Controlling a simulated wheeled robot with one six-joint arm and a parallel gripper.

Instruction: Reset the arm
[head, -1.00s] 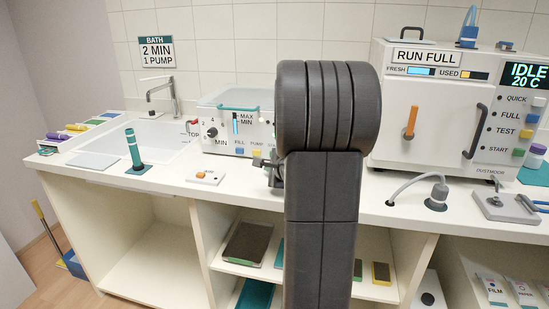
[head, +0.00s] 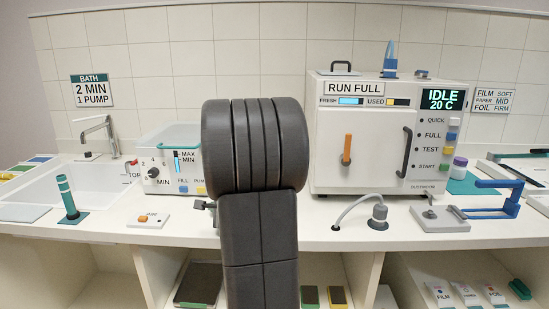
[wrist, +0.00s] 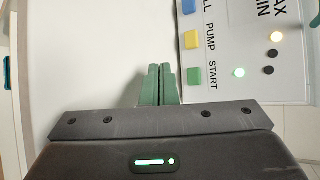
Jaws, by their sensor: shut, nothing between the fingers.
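My arm stands upright in the middle of the head view and hides part of the counter and white bath unit (head: 170,165). My gripper (wrist: 159,84) shows in the wrist view with its green fingers together and nothing between them. It is close to the bath unit's front panel, which also shows in the wrist view (wrist: 225,75). The panel's blue, yellow and green buttons lie right of the fingertips, apart from them in the picture. In the wrist view, a light glows beside START. The fingertips are hidden in the head view.
A white machine (head: 330,150) marked RUN FULL, showing IDLE 20 C, stands right of my arm. A hose fitting (head: 378,214) and grey plate (head: 440,220) are on the right counter.

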